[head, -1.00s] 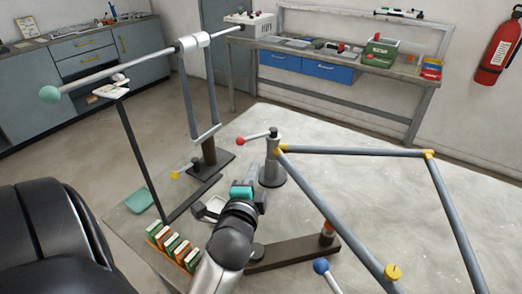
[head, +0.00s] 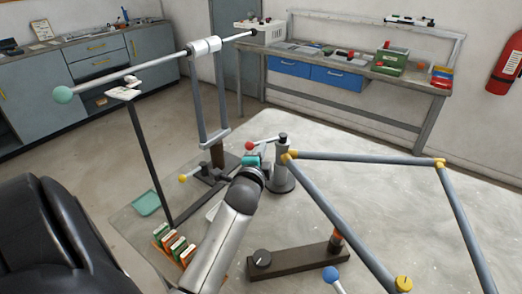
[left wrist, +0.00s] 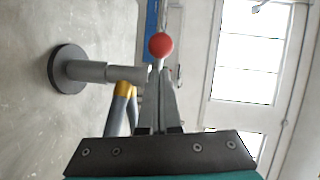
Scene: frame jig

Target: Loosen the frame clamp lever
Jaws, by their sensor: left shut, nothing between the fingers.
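The clamp lever, with a red ball (head: 249,145) on its end, sticks out to the left from the top of a grey post (head: 284,170). The post holds a corner of the grey tube frame (head: 340,213), which has yellow joints. My left gripper (head: 252,161) is close by the lever, at or just below its ball, largely hidden behind my own wrist. In the left wrist view its fingers (left wrist: 160,100) are shut and empty. The red ball (left wrist: 160,46) shows just past their tips; whether they touch is unclear. My right gripper is not in view.
A stand (head: 217,155) with a yellow-knobbed lever (head: 184,178) is left of the post. A dark bar (head: 300,259) and a blue-ball lever (head: 331,274) lie in front. Small coloured blocks (head: 174,245) stand at front left.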

